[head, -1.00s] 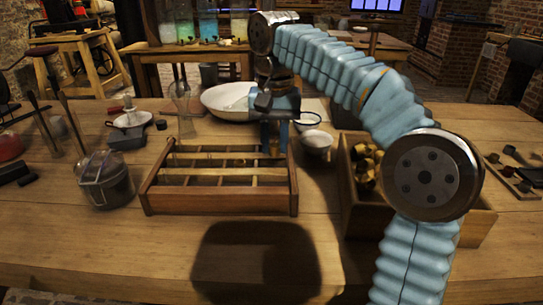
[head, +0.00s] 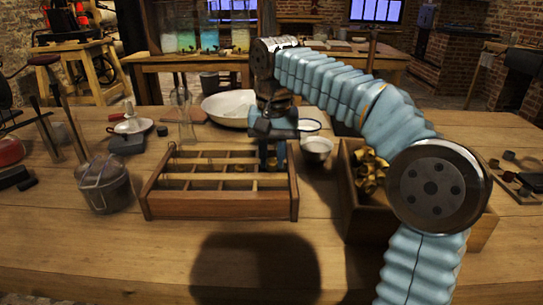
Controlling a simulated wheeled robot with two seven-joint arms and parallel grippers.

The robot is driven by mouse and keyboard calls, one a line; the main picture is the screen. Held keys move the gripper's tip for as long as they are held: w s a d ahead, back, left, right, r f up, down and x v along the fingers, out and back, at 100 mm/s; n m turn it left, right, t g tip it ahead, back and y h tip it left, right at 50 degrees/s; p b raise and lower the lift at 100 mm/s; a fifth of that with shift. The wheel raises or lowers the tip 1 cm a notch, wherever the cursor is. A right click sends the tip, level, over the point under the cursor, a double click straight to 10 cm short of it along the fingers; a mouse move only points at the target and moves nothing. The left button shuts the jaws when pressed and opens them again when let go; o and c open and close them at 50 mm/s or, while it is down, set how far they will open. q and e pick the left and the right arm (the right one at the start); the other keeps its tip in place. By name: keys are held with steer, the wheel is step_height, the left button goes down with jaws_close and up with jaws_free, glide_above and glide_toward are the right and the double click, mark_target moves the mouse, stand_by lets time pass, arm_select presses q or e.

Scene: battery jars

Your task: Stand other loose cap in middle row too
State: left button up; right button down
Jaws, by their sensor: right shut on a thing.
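The wooden rack (head: 220,206) with rows of compartments stands on the table left of centre. My right gripper (head: 272,163) points down over the rack's back right corner. Loose brass caps (head: 371,170) lie in the wooden crate (head: 347,205) at the right, partly behind my right arm. I cannot make out any cap standing in the rack's middle row. My left gripper is not in view.
A tray with small dark pieces (head: 524,192) lies at the far right. The table's front is clear.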

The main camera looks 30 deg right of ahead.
mark_target(272, 167)
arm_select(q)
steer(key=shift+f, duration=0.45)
arm_select(e)
steer(key=c, duration=0.9)
jaws_free()
steer(key=f, duration=0.1)
steer(key=f+g, duration=0.1)
steer(key=f, duration=0.1)
steer(key=shift+s+a, duration=0.15)
steer(key=shift+s, duration=0.05)
arm_select(q)
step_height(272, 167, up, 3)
steer(key=p, duration=0.2)
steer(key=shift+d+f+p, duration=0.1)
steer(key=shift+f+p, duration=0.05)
steer(key=shift+p, duration=0.15)
arm_select(e)
steer(key=r, duration=0.9)
steer(key=shift+w+r, duration=0.1)
steer(key=shift+w, duration=0.15)
